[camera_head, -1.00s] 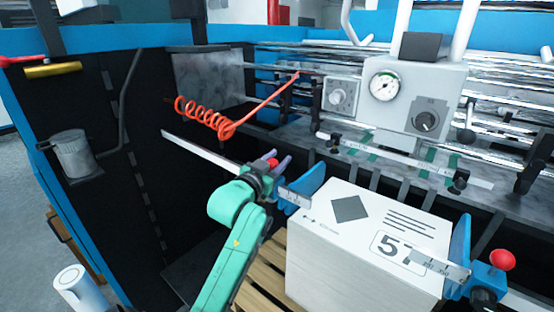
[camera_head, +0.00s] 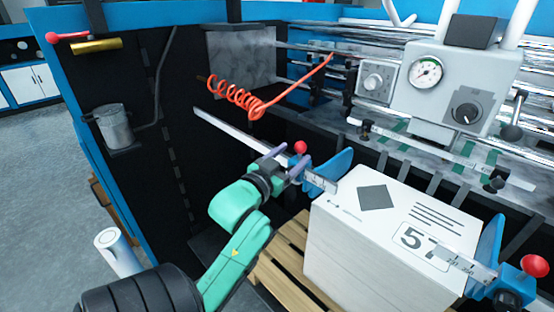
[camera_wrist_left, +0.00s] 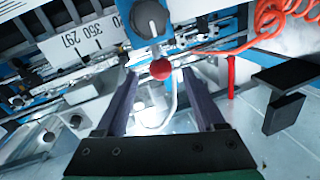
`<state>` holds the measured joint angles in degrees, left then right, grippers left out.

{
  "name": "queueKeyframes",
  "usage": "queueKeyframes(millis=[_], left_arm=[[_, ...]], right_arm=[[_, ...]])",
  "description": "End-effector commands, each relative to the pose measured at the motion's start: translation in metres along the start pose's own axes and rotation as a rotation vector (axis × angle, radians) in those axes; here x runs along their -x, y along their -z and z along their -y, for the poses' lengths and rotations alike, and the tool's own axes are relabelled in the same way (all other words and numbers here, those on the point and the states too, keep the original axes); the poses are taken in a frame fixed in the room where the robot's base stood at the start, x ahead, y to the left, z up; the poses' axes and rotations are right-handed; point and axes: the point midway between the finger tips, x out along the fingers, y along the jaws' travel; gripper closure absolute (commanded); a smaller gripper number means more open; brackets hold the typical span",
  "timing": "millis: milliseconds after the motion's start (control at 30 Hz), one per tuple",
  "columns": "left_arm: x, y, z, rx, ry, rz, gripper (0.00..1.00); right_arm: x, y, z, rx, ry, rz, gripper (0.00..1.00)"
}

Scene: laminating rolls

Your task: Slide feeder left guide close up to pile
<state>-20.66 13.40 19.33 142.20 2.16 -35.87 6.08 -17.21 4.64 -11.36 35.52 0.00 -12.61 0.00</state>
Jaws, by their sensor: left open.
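The left guide is a blue plate (camera_head: 332,170) with a red ball knob (camera_head: 300,147), mounted on a long scale bar (camera_head: 235,140). It stands at the left edge of the white pile (camera_head: 385,235) marked 57; I cannot tell whether they touch. My left gripper (camera_head: 289,158) is open and empty, just left of and below the knob. In the left wrist view the knob (camera_wrist_left: 160,69) shows ahead of and between the two spread fingers (camera_wrist_left: 163,100), apart from them. My right gripper is out of view.
A right guide (camera_head: 487,250) with its own red knob (camera_head: 535,265) stands at the pile's right side. A coiled orange hose (camera_head: 240,98) hangs behind the bar. The grey gauge box (camera_head: 450,85) is above the pile. The pile stands on a wooden pallet (camera_head: 285,262).

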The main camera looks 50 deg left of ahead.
Motion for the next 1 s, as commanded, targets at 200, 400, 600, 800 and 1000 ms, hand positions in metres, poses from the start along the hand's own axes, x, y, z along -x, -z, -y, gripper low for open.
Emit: queueKeyframes(millis=[200, 400, 600, 800, 1000], left_arm=[[0.035, 0.007, 0.0, -0.002, -0.008, 0.008, 0.29], [0.064, 0.004, 0.0, -0.001, -0.007, 0.004, 0.29], [0.07, 0.002, -0.002, -0.002, -0.009, -0.001, 0.29], [0.069, 0.001, -0.002, -0.002, -0.009, -0.001, 0.29], [0.069, 0.001, -0.002, -0.003, -0.009, -0.001, 0.29]], right_arm=[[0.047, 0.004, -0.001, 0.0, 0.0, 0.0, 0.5], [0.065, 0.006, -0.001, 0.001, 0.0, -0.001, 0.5], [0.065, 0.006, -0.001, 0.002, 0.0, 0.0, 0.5], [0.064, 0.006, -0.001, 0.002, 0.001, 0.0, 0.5], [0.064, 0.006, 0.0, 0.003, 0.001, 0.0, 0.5]])
